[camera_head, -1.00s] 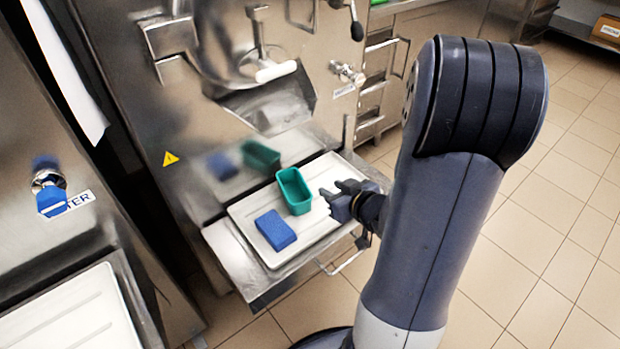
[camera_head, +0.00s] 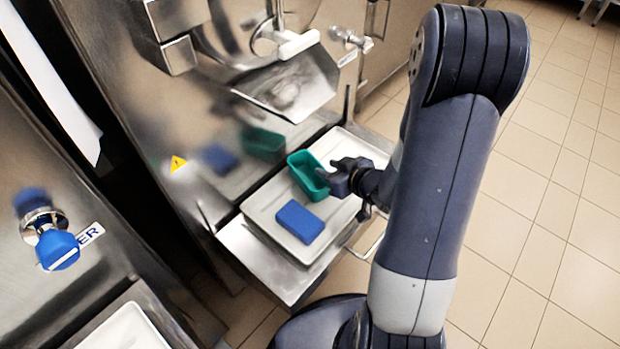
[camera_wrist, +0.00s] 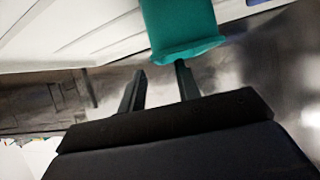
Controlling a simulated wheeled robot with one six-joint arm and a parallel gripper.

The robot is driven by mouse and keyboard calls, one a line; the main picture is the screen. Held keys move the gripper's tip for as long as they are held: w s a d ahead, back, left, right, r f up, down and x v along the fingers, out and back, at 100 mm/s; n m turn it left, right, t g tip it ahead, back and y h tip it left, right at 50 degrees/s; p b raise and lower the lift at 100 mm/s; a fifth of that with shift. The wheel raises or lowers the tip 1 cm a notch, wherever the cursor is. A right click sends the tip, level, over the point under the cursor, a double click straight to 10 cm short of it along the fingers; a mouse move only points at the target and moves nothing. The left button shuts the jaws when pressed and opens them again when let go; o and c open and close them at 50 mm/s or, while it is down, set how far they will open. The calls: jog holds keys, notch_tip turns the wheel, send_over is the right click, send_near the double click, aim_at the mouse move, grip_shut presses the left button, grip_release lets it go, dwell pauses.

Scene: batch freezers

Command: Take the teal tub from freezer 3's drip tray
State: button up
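The teal tub (camera_head: 308,177) is an open, rectangular container on a white drip tray (camera_head: 338,211) that juts from the front of a steel freezer. My gripper (camera_head: 338,168) is at the tub's right side in the head view, very close to its rim. In the wrist view, the tub (camera_wrist: 183,28) is just beyond the fingertips, and the right finger's tip meets or overlaps its near edge. The two fingers (camera_wrist: 160,74) stand apart with a gap between them. I cannot tell whether a finger touches the tub.
A blue sponge-like block (camera_head: 300,222) lies on the tray in front of the tub. The freezer's spout and chute (camera_head: 285,90) hang above and behind. A neighbouring machine with a blue knob (camera_head: 57,250) and its own white tray (camera_head: 125,330) is at left. Tiled floor is clear at right.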

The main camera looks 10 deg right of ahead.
aim_at(320, 165)
jog(key=b+x, duration=0.1)
jog(key=x, duration=0.4)
jog(key=shift+w+f+b, duration=0.1)
jog(key=shift+w+b, duration=0.15)
jog(key=shift+b, duration=0.05)
jog(key=shift+c, duration=0.5)
grip_shut()
